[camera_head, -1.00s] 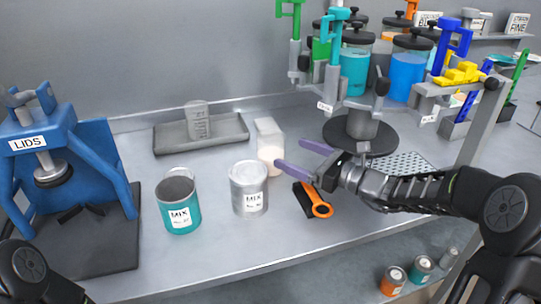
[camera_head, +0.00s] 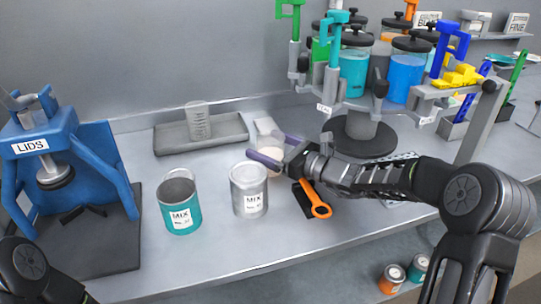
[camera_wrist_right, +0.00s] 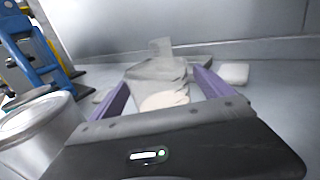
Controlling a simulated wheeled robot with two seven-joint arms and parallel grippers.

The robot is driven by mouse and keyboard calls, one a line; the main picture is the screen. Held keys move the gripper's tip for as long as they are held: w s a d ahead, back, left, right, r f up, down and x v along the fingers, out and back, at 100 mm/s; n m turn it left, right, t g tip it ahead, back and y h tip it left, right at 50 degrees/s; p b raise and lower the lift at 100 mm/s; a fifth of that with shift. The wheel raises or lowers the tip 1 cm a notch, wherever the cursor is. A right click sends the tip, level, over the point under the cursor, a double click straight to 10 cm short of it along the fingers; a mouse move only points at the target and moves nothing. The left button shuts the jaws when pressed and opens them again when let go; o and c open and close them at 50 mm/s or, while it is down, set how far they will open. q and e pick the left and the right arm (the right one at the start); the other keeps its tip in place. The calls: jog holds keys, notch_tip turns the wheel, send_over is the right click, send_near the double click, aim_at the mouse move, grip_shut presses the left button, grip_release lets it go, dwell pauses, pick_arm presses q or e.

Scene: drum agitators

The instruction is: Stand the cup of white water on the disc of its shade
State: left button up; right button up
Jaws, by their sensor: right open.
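The clear cup of white water (camera_head: 272,156) stands on the bench, pale cream-white in its lower part. My right gripper (camera_head: 277,150) is open, its purple fingers at the cup. In the right wrist view the cup (camera_wrist_right: 165,98) shows between the two spread fingers, with no clear contact on either side. The gripper partly hides the cup in the head view. I cannot clearly make out a disc of the white shade; a pale flat piece (camera_wrist_right: 235,73) lies right of the cup in the right wrist view. My left gripper is out of view.
A metal MIX can (camera_head: 248,190) stands close left of the cup, a teal MIX can (camera_head: 179,203) further left. An orange-handled brush (camera_head: 314,200) lies in front. A grey tray (camera_head: 232,141) holds a beaker (camera_head: 198,122). The jar carousel (camera_head: 360,100) stands right, the blue press (camera_head: 50,180) left.

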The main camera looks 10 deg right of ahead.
jog(key=shift+x, duration=1.1)
jog(key=shift+c, duration=0.4)
jog(key=c, duration=1.7)
